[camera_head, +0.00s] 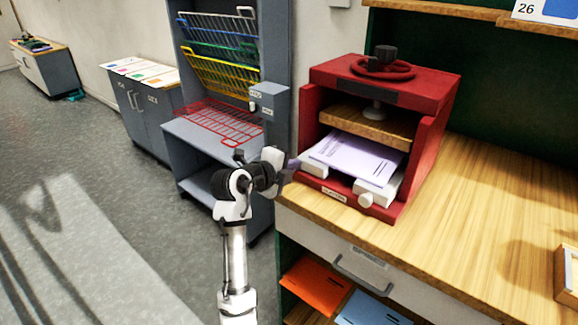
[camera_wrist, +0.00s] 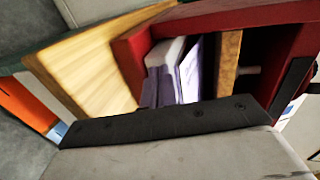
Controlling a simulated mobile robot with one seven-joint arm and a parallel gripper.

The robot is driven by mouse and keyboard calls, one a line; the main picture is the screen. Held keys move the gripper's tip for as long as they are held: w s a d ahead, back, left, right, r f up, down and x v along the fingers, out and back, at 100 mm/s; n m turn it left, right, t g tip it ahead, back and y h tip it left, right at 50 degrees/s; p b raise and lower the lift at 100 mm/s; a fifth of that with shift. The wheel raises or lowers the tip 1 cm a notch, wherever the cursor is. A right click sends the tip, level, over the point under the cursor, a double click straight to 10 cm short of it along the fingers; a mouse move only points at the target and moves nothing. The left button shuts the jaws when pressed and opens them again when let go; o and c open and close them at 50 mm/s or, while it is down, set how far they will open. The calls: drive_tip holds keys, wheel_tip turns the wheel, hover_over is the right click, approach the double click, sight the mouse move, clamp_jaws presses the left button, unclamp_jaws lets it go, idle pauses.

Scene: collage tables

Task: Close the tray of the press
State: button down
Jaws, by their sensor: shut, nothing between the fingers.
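The red press (camera_head: 432,110) stands on the wooden worktop, with a black screw handle on top and a wooden plate inside. Its white tray (camera_head: 383,194) sticks out of the front and carries a sheet of lilac paper (camera_head: 355,158). A round white knob (camera_head: 366,200) is on the tray's right front. My gripper (camera_head: 292,164) is shut and empty at the tray's left front corner; I cannot tell whether it touches it. In the wrist view the press (camera_wrist: 140,62), tray (camera_wrist: 152,55) and paper (camera_wrist: 190,70) show tilted, and the dark gripper body hides the lower part.
A drawer with a grey handle (camera_head: 362,275) is below, over an orange folder (camera_head: 315,287) and a blue folder (camera_head: 368,308). A grey rack with coloured wire shelves (camera_head: 215,75) stands at the left.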

sight(312, 150)
drive_tip(key=w+d+b, duration=0.1)
drive_tip(key=w, duration=0.1)
drive_tip(key=w+d+b, duration=0.1)
drive_tip(key=w+d, duration=0.1)
drive_tip(key=w+d+b, duration=0.1)
drive_tip(key=w, duration=0.1)
drive_tip(key=shift+w+d+f+b, duration=0.1)
drive_tip(key=shift+w+d+b, duration=0.2)
drive_tip(key=shift+d+b, duration=0.1)
drive_tip(key=shift+r, duration=0.3)
drive_tip(key=shift+d, duration=0.1)
